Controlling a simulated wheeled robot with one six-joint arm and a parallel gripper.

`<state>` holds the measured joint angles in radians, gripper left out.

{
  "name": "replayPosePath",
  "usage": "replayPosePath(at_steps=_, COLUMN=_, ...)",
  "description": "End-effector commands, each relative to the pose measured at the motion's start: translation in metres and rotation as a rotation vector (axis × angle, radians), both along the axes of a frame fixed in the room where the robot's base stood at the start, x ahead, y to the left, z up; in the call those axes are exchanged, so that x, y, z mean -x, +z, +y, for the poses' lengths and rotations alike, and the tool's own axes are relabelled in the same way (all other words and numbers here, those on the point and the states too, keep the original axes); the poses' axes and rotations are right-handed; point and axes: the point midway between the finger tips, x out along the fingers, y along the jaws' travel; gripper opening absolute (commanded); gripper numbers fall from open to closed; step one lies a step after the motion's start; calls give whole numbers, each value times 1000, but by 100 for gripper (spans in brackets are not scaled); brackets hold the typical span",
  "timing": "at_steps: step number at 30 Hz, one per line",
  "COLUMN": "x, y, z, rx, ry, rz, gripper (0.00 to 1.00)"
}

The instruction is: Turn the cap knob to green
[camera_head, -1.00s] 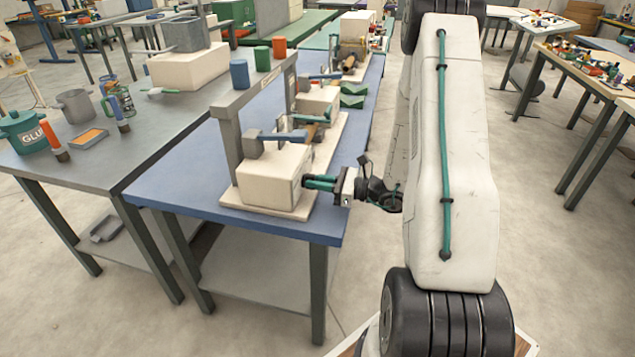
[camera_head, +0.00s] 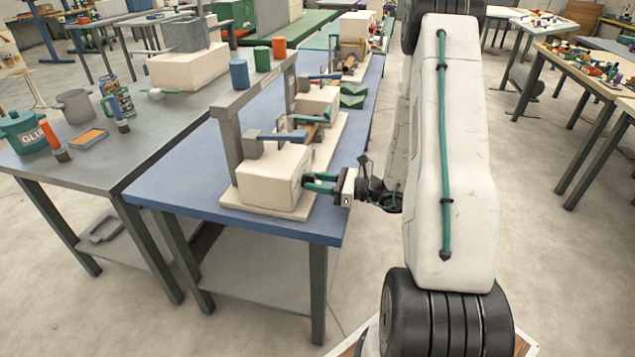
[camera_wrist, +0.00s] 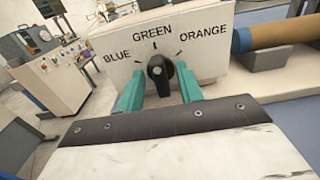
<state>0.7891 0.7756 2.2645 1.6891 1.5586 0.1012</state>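The cap knob (camera_wrist: 160,74) is a small black knob on a cream front panel in the wrist view. The panel (camera_wrist: 100,50) reads BLUE, GREEN and ORANGE, with tick marks; the narrow top of the knob points up near the GREEN mark. In the head view the panel belongs to a cream box (camera_head: 268,178) on the blue table; the knob is hidden there. My gripper (camera_wrist: 160,80) has its two green fingers on either side of the knob, parted, with small gaps showing beside it. The gripper (camera_head: 312,184) is at the box's right side in the head view.
A grey frame (camera_head: 226,140) with blue, green and red-orange cylinders on top rises over the box. An orange-brown roll (camera_wrist: 285,32) lies right of the panel. The grey table (camera_head: 100,165) on the left holds a glue pot and cups.

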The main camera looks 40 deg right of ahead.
Motion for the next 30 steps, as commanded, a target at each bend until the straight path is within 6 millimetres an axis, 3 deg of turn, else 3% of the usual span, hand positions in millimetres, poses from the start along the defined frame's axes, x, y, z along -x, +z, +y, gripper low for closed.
replayPosePath(at_steps=15, x=56, y=0, z=-44, rx=-1, ry=-3, rz=-1, gripper=36)
replayPosePath(at_steps=30, x=61, y=0, z=-48, rx=0, ry=0, rz=0, gripper=36)
